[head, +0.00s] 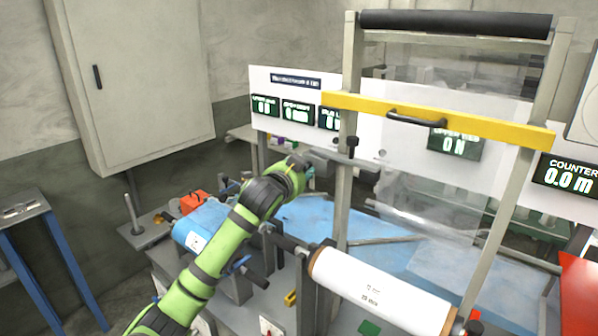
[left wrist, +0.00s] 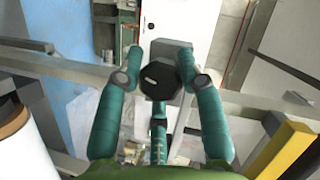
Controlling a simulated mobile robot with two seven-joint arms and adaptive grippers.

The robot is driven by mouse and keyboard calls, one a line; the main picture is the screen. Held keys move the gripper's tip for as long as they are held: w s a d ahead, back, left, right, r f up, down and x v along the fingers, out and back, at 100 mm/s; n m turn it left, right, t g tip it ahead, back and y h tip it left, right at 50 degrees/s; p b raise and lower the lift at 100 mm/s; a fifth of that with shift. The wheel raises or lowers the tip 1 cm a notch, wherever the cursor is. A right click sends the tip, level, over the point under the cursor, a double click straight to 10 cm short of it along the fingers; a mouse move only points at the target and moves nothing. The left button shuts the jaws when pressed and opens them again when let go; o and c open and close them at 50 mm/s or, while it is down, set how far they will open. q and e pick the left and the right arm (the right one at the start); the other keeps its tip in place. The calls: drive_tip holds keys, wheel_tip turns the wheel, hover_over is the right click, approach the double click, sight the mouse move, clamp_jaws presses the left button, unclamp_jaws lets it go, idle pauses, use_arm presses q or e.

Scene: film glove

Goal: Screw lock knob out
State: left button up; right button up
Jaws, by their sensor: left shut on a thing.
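The lock knob (left wrist: 159,82) is a black, faceted knob with a small pale mark, seen in the left wrist view. My left gripper (left wrist: 160,75) has its teal fingers closed around it, one on each side and one below. In the head view my green left arm reaches up from the bottom, and my left gripper (head: 311,171) is at the near side of the upright frame post (head: 346,205). The knob cannot be made out there, so its thread and seat are hidden. My right gripper is in neither view.
A yellow crossbar (head: 460,122) with a dark handle spans the grey frame above right of my gripper. A white film roll (head: 380,292) lies below right. A blue sheet (head: 310,220) lies behind my arm. A grey cabinet (head: 140,80) hangs at left.

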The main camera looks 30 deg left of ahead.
use_arm(q)
drive_tip(key=n+h, duration=0.1)
drive_tip(key=r+n, duration=0.1)
drive_tip(key=n, duration=0.1)
drive_tip(key=shift+a+g+h, duration=0.15)
drive_tip(key=shift+g+h, duration=0.25)
drive_tip(key=n+h, duration=0.1)
drive_tip(key=n, duration=0.2)
drive_tip(key=shift+h, duration=0.4)
drive_tip(key=n+h, duration=0.2)
drive_tip(key=n, duration=0.1)
drive_tip(key=shift+g, duration=0.3)
drive_tip(key=shift+f+n+h, duration=0.1)
drive_tip(key=shift+n+h, duration=0.8)
drive_tip(key=shift+n, duration=0.3)
drive_tip(key=n+h, duration=0.2)
drive_tip(key=n, duration=0.2)
drive_tip(key=shift+f+t+b, duration=0.1)
drive_tip(key=shift+t+b, duration=0.25)
drive_tip(key=shift+t, duration=0.05)
drive_tip(key=n+t+h+b, duration=0.1)
drive_tip(key=n+h, duration=0.1)
drive_tip(key=n, duration=0.2)
